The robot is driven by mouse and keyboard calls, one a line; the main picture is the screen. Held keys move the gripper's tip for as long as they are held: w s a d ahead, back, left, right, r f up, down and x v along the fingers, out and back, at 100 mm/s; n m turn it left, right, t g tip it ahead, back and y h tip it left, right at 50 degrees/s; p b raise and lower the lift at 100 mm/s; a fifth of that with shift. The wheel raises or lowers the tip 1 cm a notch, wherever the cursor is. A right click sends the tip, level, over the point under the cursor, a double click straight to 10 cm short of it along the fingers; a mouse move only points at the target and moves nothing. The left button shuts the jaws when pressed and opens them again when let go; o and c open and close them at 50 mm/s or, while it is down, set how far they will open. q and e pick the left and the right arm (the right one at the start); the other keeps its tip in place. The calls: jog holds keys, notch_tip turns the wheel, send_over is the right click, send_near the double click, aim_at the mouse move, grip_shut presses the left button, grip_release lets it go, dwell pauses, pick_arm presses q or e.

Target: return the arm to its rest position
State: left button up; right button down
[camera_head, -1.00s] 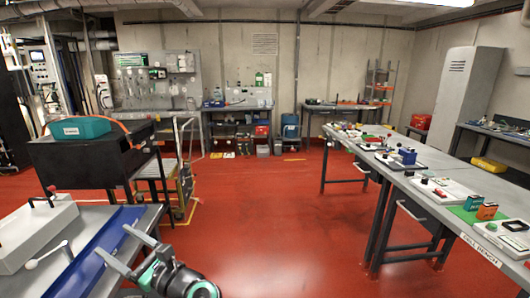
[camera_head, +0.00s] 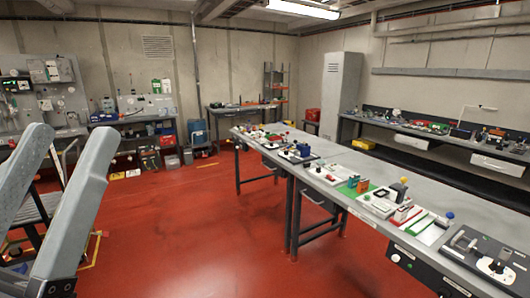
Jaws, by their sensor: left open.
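My left gripper (camera_head: 68,138) is large and close at the left edge of the head view. Its two grey fingers point upward and stand apart, with nothing between them. It is raised in front of the room's left side, clear of the benches. Its base and the rest of my left arm are mostly outside the picture. My right gripper is not in view.
A long grey bench (camera_head: 262,164) with small parts and trays runs down the right side. Another bench (camera_head: 453,146) stands along the right wall near a grey locker (camera_head: 339,92). The red floor (camera_head: 190,230) between the gripper and the long bench is clear.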

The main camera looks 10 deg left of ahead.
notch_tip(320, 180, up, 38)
jog(key=p, duration=3.5)
